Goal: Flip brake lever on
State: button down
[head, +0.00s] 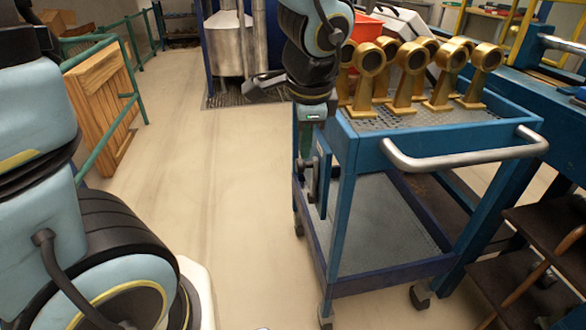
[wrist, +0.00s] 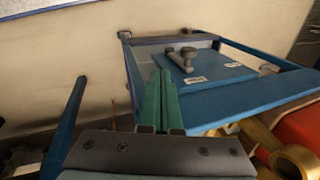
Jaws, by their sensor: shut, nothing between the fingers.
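The brake lever (wrist: 187,60) is a small grey metal handle on a blue panel (wrist: 213,74) with pale labels. In the head view the lever (head: 313,183) shows edge-on at the left side of the blue cart, beside the panel (head: 323,180). My gripper (head: 304,150) points down at the cart's left side, above the lever. In the wrist view its two green fingers (wrist: 160,75) lie together with nothing between them, left of the lever and apart from it in the picture. I cannot tell the exact gap in depth.
The blue cart (head: 440,284) carries several gold ring-headed meters (head: 405,95) and has a metal push handle (head: 465,155). A red bin (head: 365,27) stands behind. A wooden crate (head: 102,105) and green rail are at left. The floor (head: 215,180) left of the cart is clear.

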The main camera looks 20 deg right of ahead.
aim_at(301, 165)
jog(key=x, duration=0.3)
jog(key=w+b+x, duration=0.1)
jog(key=x, duration=0.3)
jog(key=w+b+x, duration=0.1)
jog(key=x, duration=0.3)
jog(key=shift+w+d+r, duration=0.25)
jog(key=shift+r, duration=0.15)
jog(key=shift+w+d+f, duration=0.2)
jog(key=shift+w, duration=0.4)
